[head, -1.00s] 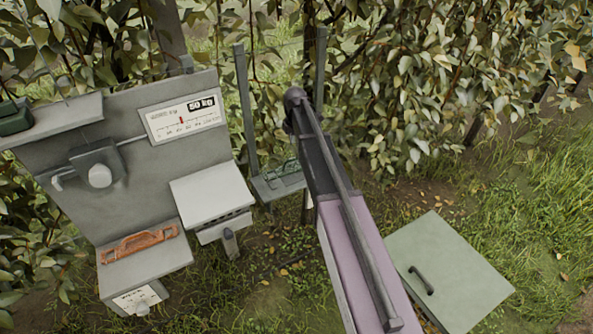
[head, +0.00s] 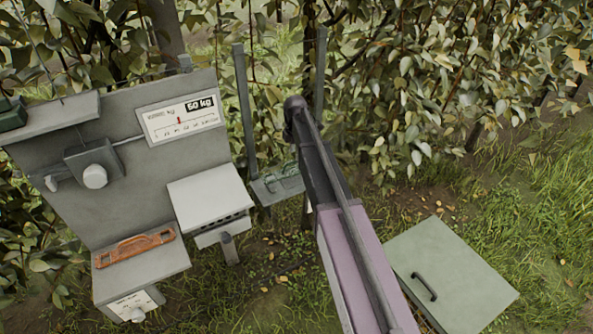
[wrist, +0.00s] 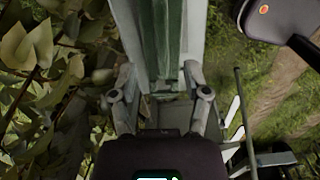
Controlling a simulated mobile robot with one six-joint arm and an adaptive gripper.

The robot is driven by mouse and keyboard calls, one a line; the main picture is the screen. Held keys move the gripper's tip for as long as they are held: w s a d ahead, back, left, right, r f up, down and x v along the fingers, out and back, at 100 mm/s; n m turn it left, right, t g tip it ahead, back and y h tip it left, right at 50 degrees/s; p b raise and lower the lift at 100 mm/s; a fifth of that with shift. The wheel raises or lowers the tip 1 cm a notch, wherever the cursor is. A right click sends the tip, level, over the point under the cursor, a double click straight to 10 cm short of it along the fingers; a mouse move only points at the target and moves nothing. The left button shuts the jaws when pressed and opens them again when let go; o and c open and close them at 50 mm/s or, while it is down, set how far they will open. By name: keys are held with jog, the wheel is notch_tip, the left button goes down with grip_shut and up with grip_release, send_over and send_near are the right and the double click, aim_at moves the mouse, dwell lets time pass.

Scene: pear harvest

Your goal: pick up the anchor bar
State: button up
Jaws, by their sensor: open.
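No thing in view is clearly marked as the anchor bar. An orange-brown bar with slots (head: 135,247) lies on the lower left shelf of the grey station in the head view; I cannot tell if it is the anchor bar. In the wrist view my gripper (wrist: 161,78) is open, its two fingers spread on either side of a long grey-green upright piece (wrist: 160,35). I cannot tell whether that piece is touching the fingers or lies beyond them. In the head view my arm crosses the middle and my gripper cannot be made out.
The grey station (head: 90,200) carries a 50 kg scale plate (head: 180,119) and a white-topped box (head: 208,194). A small tray with green items (head: 278,186) sits between thin posts. A green lidded box (head: 455,270) stands on the grass at right. Leafy branches (wrist: 40,60) crowd the wrist view's left.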

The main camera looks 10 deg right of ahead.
aim_at(296, 161)
jog(key=shift+f+b, duration=2.15)
jog(key=shift+f, duration=0.25)
grip_shut()
